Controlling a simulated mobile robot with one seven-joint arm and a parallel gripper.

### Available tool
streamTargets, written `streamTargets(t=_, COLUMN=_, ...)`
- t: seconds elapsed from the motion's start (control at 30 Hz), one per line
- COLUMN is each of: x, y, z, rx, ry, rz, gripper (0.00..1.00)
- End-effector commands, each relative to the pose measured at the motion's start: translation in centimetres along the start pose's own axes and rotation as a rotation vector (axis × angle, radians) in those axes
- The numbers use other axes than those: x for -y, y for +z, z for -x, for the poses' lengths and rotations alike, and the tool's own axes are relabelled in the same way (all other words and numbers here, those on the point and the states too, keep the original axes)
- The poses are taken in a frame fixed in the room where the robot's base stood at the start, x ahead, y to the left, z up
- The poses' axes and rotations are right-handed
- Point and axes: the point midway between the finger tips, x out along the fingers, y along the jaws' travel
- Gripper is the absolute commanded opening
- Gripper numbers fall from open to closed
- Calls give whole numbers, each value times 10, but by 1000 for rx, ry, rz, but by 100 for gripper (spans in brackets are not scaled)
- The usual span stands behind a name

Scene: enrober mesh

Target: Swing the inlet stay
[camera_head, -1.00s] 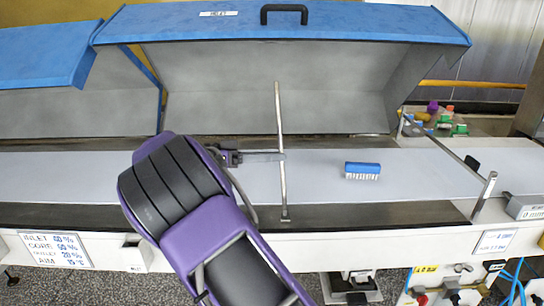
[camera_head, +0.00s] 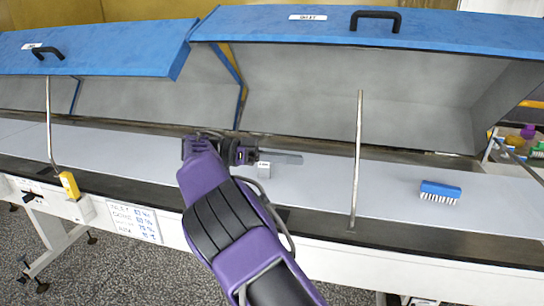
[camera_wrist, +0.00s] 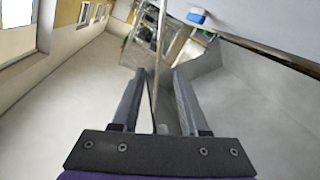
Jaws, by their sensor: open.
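The inlet stay (camera_head: 357,160) is a thin metal rod standing nearly upright at the front edge of the belt, under the raised blue inlet hood (camera_head: 440,32). My gripper (camera_head: 300,158) is left of the stay in the head view, level with its middle, with a gap between them in the picture. In the wrist view my gripper (camera_wrist: 160,75) has its two fingers apart with nothing held. The stay (camera_wrist: 160,35) shows beyond and between the fingertips there; its lower part is hard to make out. The stay's foot is at the front rail in the head view.
A blue brush (camera_head: 440,192) lies on the grey belt (camera_head: 310,185) right of the stay. A second blue hood (camera_head: 110,50) is raised at left, with another rod (camera_head: 48,125) and a yellow piece (camera_head: 69,186) at the front rail. A small pale block (camera_head: 264,169) shows below my gripper.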

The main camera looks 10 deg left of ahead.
Motion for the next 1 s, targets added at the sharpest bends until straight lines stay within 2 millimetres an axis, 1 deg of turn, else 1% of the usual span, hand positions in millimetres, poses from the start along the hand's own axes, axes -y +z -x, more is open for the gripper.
streamTargets(t=0.1, x=0, y=0, z=19, rx=0, ry=-3, rz=-1, gripper=44)
streamTargets(t=0.23, x=-1, y=-3, z=22, rx=3, ry=14, rz=-1, gripper=44)
streamTargets(t=0.63, x=0, y=-1, z=42, rx=0, ry=4, rz=-1, gripper=44)
streamTargets(t=1.0, x=0, y=0, z=45, rx=0, ry=-1, rz=0, gripper=44)
